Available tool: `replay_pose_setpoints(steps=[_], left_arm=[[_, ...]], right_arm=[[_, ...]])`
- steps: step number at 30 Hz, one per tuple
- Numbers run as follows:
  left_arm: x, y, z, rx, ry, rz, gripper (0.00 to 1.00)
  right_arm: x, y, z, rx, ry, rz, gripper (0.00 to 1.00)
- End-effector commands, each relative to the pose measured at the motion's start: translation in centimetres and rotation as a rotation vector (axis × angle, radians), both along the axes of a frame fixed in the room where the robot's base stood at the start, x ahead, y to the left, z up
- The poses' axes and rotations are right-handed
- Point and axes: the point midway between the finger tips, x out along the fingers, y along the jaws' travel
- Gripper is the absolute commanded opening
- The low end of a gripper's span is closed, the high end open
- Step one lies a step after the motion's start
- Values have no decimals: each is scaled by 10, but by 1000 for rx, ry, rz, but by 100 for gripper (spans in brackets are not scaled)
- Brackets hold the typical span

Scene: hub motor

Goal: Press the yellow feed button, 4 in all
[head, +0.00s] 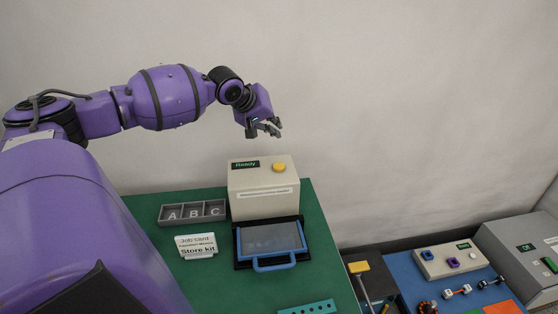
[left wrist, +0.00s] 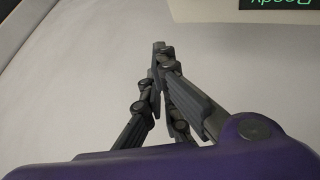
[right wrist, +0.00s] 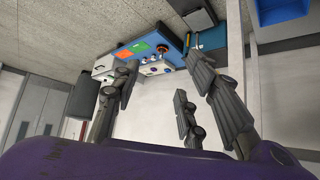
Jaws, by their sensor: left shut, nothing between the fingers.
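The yellow feed button (head: 279,167) sits on top of a beige box (head: 262,206) at the back of the green table. The box has a small dark display (head: 245,165) that reads "Ready". My left gripper (head: 268,132) is above the box, a little left of and above the button in the head view, and not touching it. It is shut and empty; its fingertips meet in the left wrist view (left wrist: 158,48). That view shows the box's edge and display at the top right, with the button out of frame. My right gripper (right wrist: 165,80) is open and empty, seen only in the right wrist view.
A blue-framed tray (head: 272,262) is in front of the box. A grey A B C bin (head: 193,213) and a job card (head: 196,246) reading "Store kit" stand to its left. A blue table (head: 425,288) with several parts is at the right.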

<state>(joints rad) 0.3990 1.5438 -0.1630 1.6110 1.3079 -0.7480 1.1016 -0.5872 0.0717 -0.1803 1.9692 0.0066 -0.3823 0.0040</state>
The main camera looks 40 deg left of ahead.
Motion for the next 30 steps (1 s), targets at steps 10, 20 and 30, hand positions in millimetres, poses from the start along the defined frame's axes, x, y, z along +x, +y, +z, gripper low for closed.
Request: replay_pose_setpoints(steps=[10,20,30], left_arm=[[0,0,-2,0,1,0,0],[-1,0,-44,3,11,-1,0],[0,-1,-79,-2,1,0,0]], right_arm=[[-15,-14,-10,-25,31,9,40],[-22,-13,-27,-26,43,3,40],[-13,-13,-33,-26,24,-6,40]])
